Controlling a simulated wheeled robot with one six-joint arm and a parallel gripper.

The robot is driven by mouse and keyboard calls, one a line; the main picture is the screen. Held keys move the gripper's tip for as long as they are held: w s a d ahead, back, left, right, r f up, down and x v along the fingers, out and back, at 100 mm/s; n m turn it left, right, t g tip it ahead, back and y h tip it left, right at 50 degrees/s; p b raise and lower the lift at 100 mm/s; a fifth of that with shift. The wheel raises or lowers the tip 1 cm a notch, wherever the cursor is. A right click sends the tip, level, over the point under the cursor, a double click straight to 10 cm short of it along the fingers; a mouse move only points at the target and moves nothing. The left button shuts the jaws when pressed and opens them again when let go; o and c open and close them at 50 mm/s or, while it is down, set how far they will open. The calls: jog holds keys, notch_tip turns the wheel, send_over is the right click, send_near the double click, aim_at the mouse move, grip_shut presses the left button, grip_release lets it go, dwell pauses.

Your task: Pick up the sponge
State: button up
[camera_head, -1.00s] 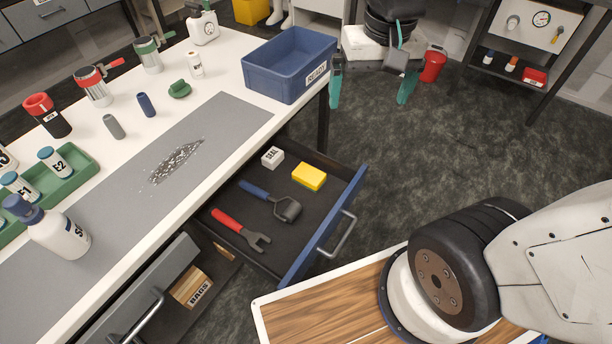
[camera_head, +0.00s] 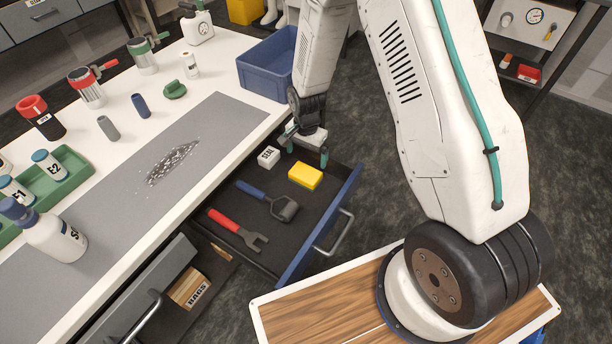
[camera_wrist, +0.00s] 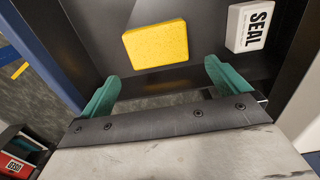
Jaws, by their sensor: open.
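The yellow sponge (camera_head: 305,175) lies flat in the open drawer (camera_head: 240,208), near its far right corner. It also shows in the wrist view (camera_wrist: 156,45), just past the fingertips and roughly between their lines. My gripper (camera_head: 306,145) is over the far end of the drawer, just behind the sponge in the head view. In the wrist view its two teal fingers (camera_wrist: 162,72) are spread apart with nothing between them. The gripper is open and does not appear to touch the sponge.
A white SEAL box (camera_head: 268,157) lies close left of the sponge; in the wrist view it is right of it. The blue bin (camera_head: 262,72) stands on the bench above.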

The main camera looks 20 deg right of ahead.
aim_at(307, 170)
jog(key=f, duration=0.9)
jog(key=shift+d, duration=0.2)
jog(key=c, duration=0.7)
